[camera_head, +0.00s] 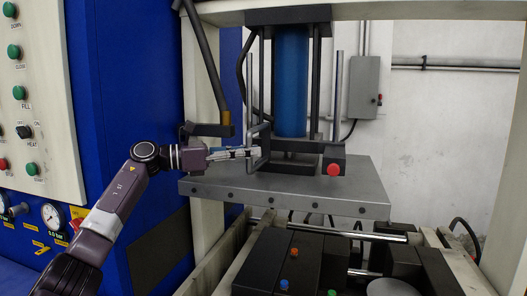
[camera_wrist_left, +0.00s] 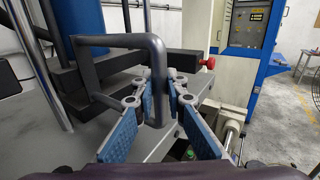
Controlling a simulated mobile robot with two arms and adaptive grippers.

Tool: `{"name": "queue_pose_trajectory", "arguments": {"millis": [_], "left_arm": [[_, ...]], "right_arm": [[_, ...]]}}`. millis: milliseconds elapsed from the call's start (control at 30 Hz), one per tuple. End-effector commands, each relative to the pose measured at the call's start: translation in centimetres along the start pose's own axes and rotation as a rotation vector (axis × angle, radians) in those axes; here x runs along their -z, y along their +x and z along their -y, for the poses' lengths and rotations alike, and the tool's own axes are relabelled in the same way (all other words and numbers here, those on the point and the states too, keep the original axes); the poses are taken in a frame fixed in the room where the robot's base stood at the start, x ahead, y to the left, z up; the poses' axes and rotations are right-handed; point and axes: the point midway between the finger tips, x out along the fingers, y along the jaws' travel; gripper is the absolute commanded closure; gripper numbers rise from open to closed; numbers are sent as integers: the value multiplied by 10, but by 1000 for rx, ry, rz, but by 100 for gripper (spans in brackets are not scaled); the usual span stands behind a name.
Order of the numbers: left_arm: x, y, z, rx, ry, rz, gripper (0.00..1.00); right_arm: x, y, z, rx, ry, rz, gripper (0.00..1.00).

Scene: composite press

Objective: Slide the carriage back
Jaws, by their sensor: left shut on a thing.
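My left gripper (camera_head: 247,152) reaches in from the left and is shut on a dark looped handle (camera_head: 262,131). In the left wrist view, the blue-padded fingers (camera_wrist_left: 160,92) close around the upright bar of this handle (camera_wrist_left: 122,41). The handle stands at the left of a dark block assembly (camera_head: 310,168) on a thick grey plate (camera_head: 290,195). A red knob (camera_head: 334,169) sits on the assembly's front right; it also shows in the left wrist view (camera_wrist_left: 208,62). I cannot tell for certain which part is the carriage. My right gripper is out of view.
A blue cylinder (camera_head: 291,80) and upright rods stand above the plate. Below are rails (camera_head: 340,234) and black blocks (camera_head: 276,262) with coloured buttons. A blue control cabinet (camera_head: 120,110) with green buttons and gauges stands at left, close to my arm.

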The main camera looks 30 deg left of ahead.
Motion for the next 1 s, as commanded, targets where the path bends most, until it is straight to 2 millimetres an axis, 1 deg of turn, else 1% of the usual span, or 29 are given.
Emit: {"name": "queue_pose_trajectory", "arguments": {"millis": [33,100,233,467,600,633,767,967,1000], "left_arm": [[0,-1,0,10,-2,-4,100],[1,-6,-3,11,0,-4,100],[1,-11,-6,12,1,-5,100],[1,-13,-8,8,1,-4,100],[1,-14,-8,6,2,-4,100],[1,-14,-9,5,2,-4,85],[1,-14,-9,5,1,-4,71],[1,-14,-9,5,1,-4,70],[1,-14,-9,5,1,-4,70]], "right_arm": [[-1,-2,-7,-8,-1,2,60],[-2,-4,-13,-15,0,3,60],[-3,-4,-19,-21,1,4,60],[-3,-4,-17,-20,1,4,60],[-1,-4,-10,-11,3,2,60],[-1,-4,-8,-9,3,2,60],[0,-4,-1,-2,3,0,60],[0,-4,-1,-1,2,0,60],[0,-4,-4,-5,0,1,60]]}}
